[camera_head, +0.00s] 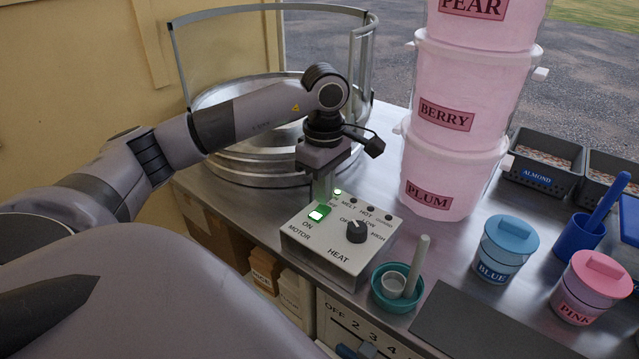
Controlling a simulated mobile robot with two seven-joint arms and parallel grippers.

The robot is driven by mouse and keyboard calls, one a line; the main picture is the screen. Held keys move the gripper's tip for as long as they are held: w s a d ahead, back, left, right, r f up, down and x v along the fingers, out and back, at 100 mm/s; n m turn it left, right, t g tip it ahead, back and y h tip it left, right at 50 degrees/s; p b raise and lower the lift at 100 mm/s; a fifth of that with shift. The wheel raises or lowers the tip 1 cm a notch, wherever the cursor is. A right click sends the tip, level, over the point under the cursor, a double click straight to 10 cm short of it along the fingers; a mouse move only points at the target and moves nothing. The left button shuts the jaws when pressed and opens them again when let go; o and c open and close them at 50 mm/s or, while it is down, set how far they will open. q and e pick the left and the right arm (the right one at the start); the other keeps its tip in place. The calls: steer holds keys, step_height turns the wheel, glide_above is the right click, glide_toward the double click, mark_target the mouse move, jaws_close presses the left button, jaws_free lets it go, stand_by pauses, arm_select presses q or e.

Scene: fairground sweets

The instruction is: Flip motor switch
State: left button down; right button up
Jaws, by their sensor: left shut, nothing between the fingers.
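The control box (305,245) is white and stands near the front edge of the steel counter. Its motor switch (318,214) is a lit green and white rocker, with "ON" and "MOTOR" printed below it. A black heat knob (356,232) sits to its right. My left gripper (322,198) points down over the box, shut and empty, just behind the switch. I cannot tell whether its fingertips touch the switch. The fingers hide part of the panel behind the switch. My right gripper is not in view.
A round metal pan (225,160) with a curved clear guard stands behind my left arm. Stacked pink tubs (445,170) stand right of the box. A teal bowl (385,296) with a pestle, a blue jar (505,250) and a pink jar (590,290) stand farther right.

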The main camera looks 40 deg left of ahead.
mark_target(323, 208)
arm_select(q)
steer(key=shift+f+b, duration=0.65)
steer(key=shift+f, duration=0.3)
stand_by(0.8)
steer(key=shift+r, duration=0.1)
steer(key=shift+r+p, duration=2.7)
steer(key=shift+r, duration=0.8)
